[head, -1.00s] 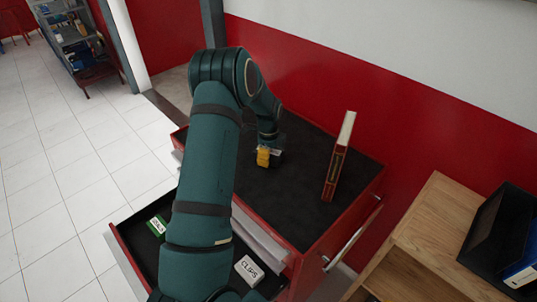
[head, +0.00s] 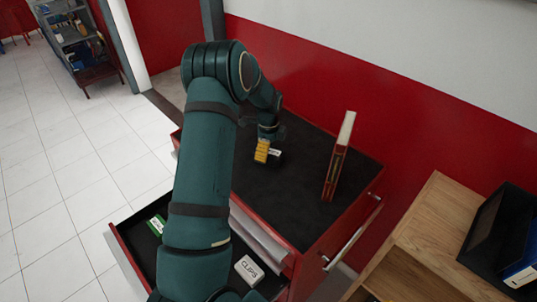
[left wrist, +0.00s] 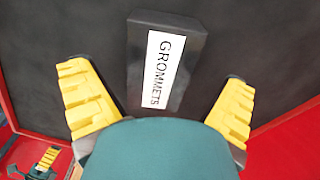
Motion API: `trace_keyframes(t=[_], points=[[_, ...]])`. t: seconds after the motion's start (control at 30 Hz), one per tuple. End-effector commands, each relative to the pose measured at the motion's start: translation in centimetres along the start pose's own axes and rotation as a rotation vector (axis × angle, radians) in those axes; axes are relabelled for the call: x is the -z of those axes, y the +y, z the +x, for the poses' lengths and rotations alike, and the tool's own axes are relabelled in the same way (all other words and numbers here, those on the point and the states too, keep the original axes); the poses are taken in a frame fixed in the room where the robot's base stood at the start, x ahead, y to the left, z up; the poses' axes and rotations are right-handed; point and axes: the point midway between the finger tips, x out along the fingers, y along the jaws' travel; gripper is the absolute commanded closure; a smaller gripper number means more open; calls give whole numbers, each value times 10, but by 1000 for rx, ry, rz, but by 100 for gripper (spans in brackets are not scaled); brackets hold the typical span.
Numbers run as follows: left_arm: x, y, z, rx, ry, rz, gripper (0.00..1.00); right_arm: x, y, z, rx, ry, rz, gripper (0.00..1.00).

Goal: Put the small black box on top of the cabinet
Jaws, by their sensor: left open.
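The small black box (left wrist: 188,45) has a white label reading GROMMETS. It lies on the dark top of the red cabinet (head: 290,205). In the head view only its label end (head: 275,153) shows beside my left gripper (head: 267,151). In the left wrist view the yellow fingers of my left gripper (left wrist: 160,103) are spread, one on each side of the box, with gaps between them and it. What looks like my right gripper (left wrist: 46,160) shows small at the lower left of the left wrist view; its jaws are unclear.
A red book (head: 337,165) stands upright on the cabinet top, right of the gripper. An open drawer (head: 120,233) holds a green box (head: 157,225) and a white CLIPS box (head: 249,270). A wooden shelf unit (head: 432,220) stands at the right.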

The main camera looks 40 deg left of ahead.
Motion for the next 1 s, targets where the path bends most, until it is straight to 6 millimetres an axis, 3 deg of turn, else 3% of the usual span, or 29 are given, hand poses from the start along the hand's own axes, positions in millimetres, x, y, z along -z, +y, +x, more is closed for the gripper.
trace_keyframes(t=[0.2,0.43,0.6,1.0], points=[[0,-1,-48,5,1,0,0,0,0,1,0,0,0,50],[0,-1,-83,3,0,1,0,0,0,1,0,0,0,50],[0,0,-93,0,0,1,0,0,0,1,0,0,0,50],[0,0,-94,0,1,0,0,0,0,1,0,0,0,50]])
